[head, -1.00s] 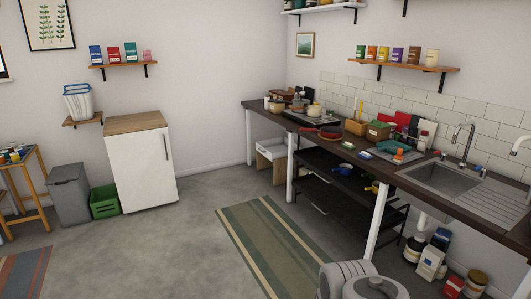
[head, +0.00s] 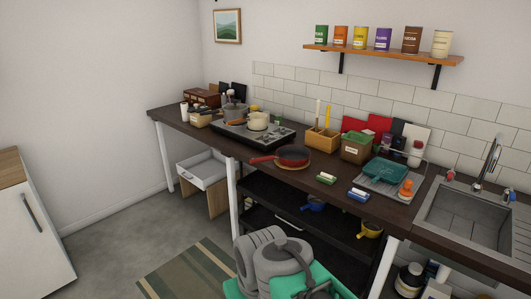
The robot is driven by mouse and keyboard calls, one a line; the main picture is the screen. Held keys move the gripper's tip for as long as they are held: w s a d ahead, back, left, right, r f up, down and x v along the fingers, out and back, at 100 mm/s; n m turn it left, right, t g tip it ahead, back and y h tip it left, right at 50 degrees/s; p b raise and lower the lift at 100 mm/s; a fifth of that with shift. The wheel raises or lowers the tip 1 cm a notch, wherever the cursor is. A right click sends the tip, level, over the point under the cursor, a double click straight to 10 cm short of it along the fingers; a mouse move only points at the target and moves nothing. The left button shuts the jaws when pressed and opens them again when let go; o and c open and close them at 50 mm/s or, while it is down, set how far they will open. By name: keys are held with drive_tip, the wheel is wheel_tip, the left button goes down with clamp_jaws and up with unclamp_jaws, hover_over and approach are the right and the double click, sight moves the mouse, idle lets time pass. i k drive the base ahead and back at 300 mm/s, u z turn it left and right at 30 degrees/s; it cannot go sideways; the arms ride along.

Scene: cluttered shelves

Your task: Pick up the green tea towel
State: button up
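I cannot pick out a green tea towel for certain. A teal-green piece (head: 386,171) lies on the grey drying rack (head: 372,187) left of the sink; whether it is cloth or a dish is unclear. A small green item with a pale band (head: 328,178) lies on the dark counter (head: 305,180), next to a similar blue item (head: 358,194). My grey arm links show at the bottom of the head view, in front of the counter. My gripper's fingers cannot be made out, and nothing on the counter is seen touched by my arm.
A red pan (head: 293,155), a hob (head: 240,134) with pots, a wooden utensil box (head: 322,139) and a green container (head: 356,147) crowd the counter. A sink (head: 465,220) is at right. Black shelves (head: 285,205) below hold pans. Floor is open left of the striped rug (head: 185,272).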

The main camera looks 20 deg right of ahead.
sight(324, 177)
drive_tip(key=i, duration=1.2)
drive_tip(key=z, duration=1.75)
drive_tip(key=i, duration=1)
drive_tip(key=u, duration=2.7)
